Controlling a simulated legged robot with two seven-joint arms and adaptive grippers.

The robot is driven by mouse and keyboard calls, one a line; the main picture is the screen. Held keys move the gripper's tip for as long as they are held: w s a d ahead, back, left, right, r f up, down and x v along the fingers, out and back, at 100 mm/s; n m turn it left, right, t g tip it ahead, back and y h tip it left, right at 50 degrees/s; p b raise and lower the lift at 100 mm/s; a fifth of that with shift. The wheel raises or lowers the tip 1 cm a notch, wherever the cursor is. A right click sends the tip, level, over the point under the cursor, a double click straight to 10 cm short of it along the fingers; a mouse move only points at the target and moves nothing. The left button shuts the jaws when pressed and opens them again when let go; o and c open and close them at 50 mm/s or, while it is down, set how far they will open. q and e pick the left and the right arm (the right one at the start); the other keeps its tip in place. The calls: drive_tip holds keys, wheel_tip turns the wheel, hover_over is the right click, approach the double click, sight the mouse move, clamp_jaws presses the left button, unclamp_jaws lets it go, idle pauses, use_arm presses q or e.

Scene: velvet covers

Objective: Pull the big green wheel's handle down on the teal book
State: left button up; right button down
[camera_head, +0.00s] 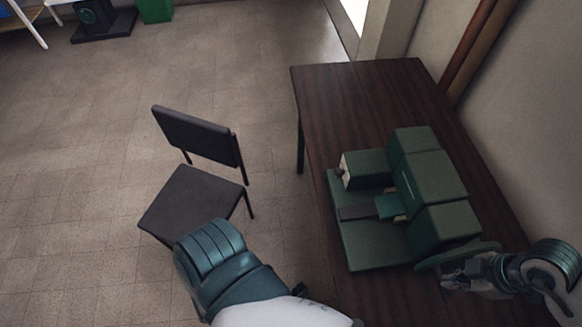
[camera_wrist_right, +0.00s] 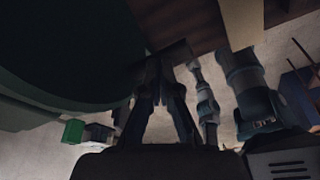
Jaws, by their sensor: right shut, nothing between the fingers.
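The green press (camera_head: 430,180) stands on the dark wooden table, with its big green wheel (camera_head: 440,256) low on its right side, seen nearly edge-on. A small teal piece (camera_head: 390,206), perhaps the teal book, lies on the press at the inner end of a brown plate; I cannot tell for sure. My right gripper (camera_head: 453,281) is at the wheel's lower right edge, shut and empty. In the right wrist view the dark wheel (camera_wrist_right: 70,50) fills the upper left, beside the gripper fingers (camera_wrist_right: 165,75). I cannot make out the handle.
The wooden table (camera_head: 345,100) is bare behind the press. A dark chair (camera_head: 190,195) stands on the tiled floor left of the table. A wall (camera_head: 530,120) with brown pipes runs along the right. A green box (camera_head: 155,10) is far back.

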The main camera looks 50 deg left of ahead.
wheel_tip(320, 180, up, 2)
drive_tip(key=shift+a+r+p, duration=0.1)
drive_tip(key=shift+a+p, duration=0.05)
drive_tip(key=shift+p, duration=0.25)
drive_tip(key=shift+r+p, duration=1.15)
drive_tip(key=shift+r, duration=0.85)
drive_tip(key=shift+f, duration=0.1)
